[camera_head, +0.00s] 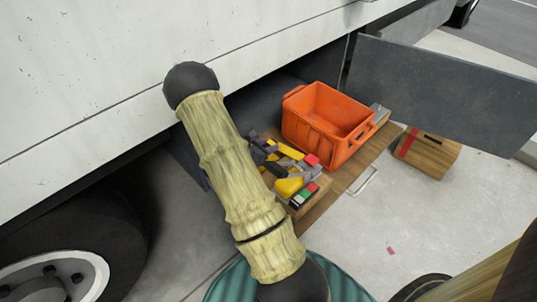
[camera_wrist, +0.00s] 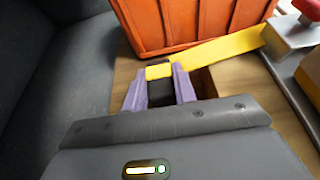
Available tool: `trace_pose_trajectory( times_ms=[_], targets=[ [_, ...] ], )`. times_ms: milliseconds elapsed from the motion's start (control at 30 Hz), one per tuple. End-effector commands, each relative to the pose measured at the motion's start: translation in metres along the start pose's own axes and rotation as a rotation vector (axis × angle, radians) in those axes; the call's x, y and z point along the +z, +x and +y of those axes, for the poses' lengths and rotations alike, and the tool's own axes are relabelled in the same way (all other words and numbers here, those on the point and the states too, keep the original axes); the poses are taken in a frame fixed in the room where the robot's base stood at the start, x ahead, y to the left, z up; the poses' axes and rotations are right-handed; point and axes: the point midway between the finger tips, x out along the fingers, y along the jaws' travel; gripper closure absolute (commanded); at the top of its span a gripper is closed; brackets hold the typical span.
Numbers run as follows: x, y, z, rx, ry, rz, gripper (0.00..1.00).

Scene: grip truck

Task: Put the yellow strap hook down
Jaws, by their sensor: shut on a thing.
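The yellow strap hook (camera_wrist: 220,50) shows in the wrist view as a yellow band running left from a grey metal part with a red knob. My gripper (camera_wrist: 159,78) has its purple fingers shut on the band's left end, with a dark part between them. The held end is close in front of the orange crate and low over the wooden board; I cannot tell whether it touches the board. In the head view the yellow band (camera_head: 291,151) shows beside the crate, and my arm partly hides the gripper area.
The orange crate (camera_head: 327,128) stands on the wooden board (camera_head: 335,195) beneath the white truck body. Small coloured items (camera_head: 304,194) lie in front. A wooden box with a red stripe (camera_head: 428,153) stands at right. A dark grey flap (camera_head: 440,88) overhangs the right side.

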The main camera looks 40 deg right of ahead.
Motion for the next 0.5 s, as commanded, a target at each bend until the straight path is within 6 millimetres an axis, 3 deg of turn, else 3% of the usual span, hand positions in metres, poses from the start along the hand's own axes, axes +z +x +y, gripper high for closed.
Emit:
trace_pose_trajectory(
  times_ms=[200,500],
  targets=[
    [-0.033,0.016,-0.002,-0.006,-0.001,0.0,0.98],
    [-0.038,0.017,-0.001,-0.004,0.002,-0.001,0.98]
  ],
)
